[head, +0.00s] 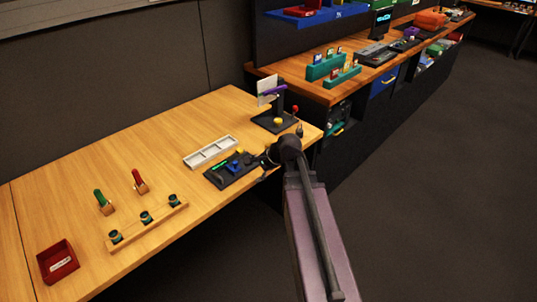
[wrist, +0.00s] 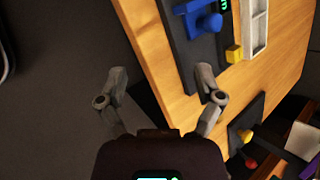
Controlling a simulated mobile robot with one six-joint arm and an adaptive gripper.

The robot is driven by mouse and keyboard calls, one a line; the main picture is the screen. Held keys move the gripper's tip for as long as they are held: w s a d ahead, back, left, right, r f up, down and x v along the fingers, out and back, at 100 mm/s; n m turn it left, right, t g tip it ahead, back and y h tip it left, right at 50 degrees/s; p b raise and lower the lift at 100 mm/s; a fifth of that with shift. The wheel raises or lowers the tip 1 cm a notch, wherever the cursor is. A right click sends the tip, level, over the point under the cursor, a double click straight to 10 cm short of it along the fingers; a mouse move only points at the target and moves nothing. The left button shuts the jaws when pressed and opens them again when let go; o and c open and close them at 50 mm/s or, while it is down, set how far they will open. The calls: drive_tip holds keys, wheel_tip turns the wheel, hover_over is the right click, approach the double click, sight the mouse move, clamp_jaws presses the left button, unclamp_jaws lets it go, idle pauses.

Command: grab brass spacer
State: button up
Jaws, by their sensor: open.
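A small yellow block, which looks like the brass spacer, shows in the wrist view (wrist: 234,53) at the edge of a dark mat (wrist: 180,50), beside a blue part (wrist: 210,22). In the head view the dark mat (head: 216,179) lies near the table's front edge. My gripper shows in the wrist view (wrist: 160,76) with its fingers spread and nothing between them. The block is beyond the right finger, apart from it. In the head view my gripper (head: 267,162) is at the mat's right end, partly hidden by my arm.
A white divided tray (head: 210,152) lies behind the mat. A black stand (head: 268,124) with a yellow round part (head: 278,121) is to the right. A wooden rack (head: 148,228) and red box (head: 58,261) are at the left. Floor is open in front.

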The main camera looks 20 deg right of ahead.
drive_tip(key=w+d+m+t+b, duration=0.3)
drive_tip(key=d+m+t, duration=0.1)
drive_tip(key=d+m, duration=0.45)
drive_tip(key=m+t+b, duration=0.3)
drive_tip(key=m, duration=0.4)
approach(269, 144)
drive_tip(key=v, duration=0.4)
drive_tip(key=shift+w+a+f+h, duration=0.1)
drive_tip(key=shift+w+f+h, duration=0.05)
drive_tip(key=shift+h, duration=0.15)
drive_tip(key=shift+w+f, duration=0.1)
drive_tip(key=b+x, duration=0.3)
drive_tip(key=x, duration=0.4)
drive_tip(key=shift+w+f, duration=0.15)
drive_tip(key=shift+w+a+f, duration=0.1)
drive_tip(key=shift+w+a, duration=0.2)
drive_tip(key=shift+w, duration=0.15)
drive_tip(key=shift+b+x, duration=1.05)
drive_tip(key=shift+x, duration=1.6)
drive_tip(key=shift+s+a, duration=0.1)
drive_tip(key=shift+a, duration=0.1)
